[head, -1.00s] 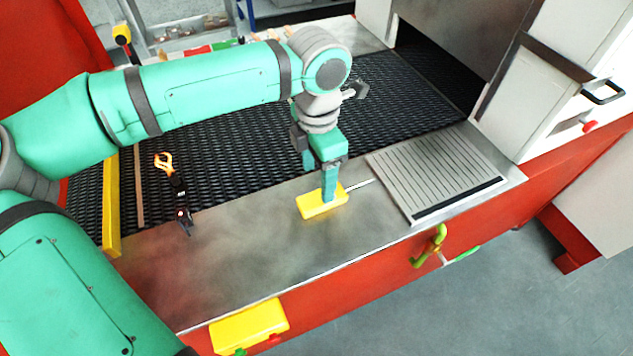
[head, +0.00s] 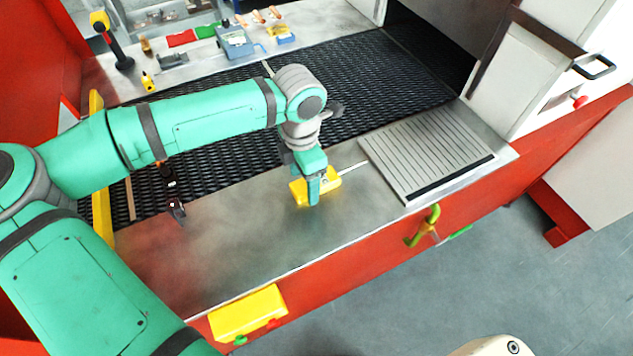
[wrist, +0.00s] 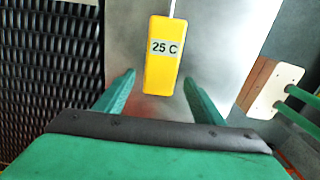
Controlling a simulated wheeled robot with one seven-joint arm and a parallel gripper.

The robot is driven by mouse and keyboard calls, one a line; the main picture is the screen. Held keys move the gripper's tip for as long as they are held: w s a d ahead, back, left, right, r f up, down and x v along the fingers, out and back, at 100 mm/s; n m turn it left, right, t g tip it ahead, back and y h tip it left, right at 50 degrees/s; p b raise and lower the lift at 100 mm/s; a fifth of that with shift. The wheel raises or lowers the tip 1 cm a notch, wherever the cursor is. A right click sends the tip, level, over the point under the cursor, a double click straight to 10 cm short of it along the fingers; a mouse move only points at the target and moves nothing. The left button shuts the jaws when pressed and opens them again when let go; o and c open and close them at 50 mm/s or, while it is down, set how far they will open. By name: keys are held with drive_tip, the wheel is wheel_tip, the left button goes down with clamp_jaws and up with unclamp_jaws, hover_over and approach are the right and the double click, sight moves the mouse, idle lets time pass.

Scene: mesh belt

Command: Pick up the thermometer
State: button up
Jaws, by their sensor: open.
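The thermometer is a yellow box with a thin metal probe and a label reading "25 C" in the wrist view (wrist: 163,75). In the head view the thermometer (head: 328,181) lies on the metal ledge, its probe pointing right toward the grooved plate. My gripper (head: 311,200) is over the near side of the box and hides part of it. In the wrist view my gripper (wrist: 160,78) is open, one finger on each side of the box's near end, with a gap to each. I cannot tell the exact height of the fingertips above the ledge.
A grooved plate (head: 430,152) lies right of the thermometer. The black mesh belt (head: 370,90) runs behind the ledge. A dark tool (head: 175,205) lies at the ledge's left. A yellow box (head: 248,312) is on the front edge. The ledge's middle is clear.

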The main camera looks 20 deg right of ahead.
drive_tip(key=shift+f, duration=0.45)
drive_tip(key=c, duration=1.2)
drive_tip(key=shift+r, duration=0.15)
drive_tip(key=shift+r, duration=0.7)
drive_tip(key=s+d+r, duration=0.1)
drive_tip(key=s+r, duration=0.2)
drive_tip(key=s, duration=0.1)
drive_tip(key=s+d+r, duration=0.1)
drive_tip(key=s+r, duration=0.3)
drive_tip(key=s, duration=0.1)
drive_tip(key=s+d+r, duration=0.2)
drive_tip(key=s+r, duration=0.2)
drive_tip(key=shift+s+r, duration=0.2)
drive_tip(key=shift+s, duration=0.05)
